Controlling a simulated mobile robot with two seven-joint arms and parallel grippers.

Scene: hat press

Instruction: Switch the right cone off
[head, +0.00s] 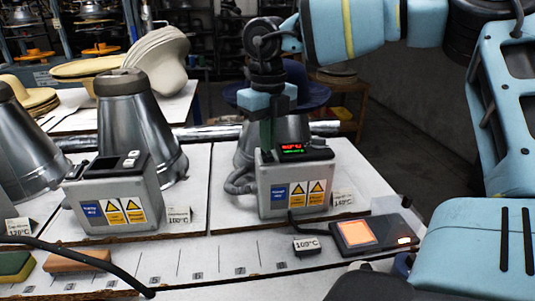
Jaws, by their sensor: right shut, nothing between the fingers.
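The right cone (297,130) is metal and stands behind its grey control box (286,190), largely hidden by my right gripper and arm. The box has a blue label and two yellow warning labels on its front. On its top a small display (292,148) is lit with red and green characters. My right gripper (266,150) points down, shut and empty, with its fingertips at the left part of the box top. It hides the area there, so I cannot see a switch or tell whether it touches one. My left gripper is not in view.
The middle cone (128,120) stands behind a similar box (115,195) with a dark display. Another cone (20,145) stands at the left edge. A glowing orange pad (355,232) lies at the front right. A black cable (80,255) crosses the front left.

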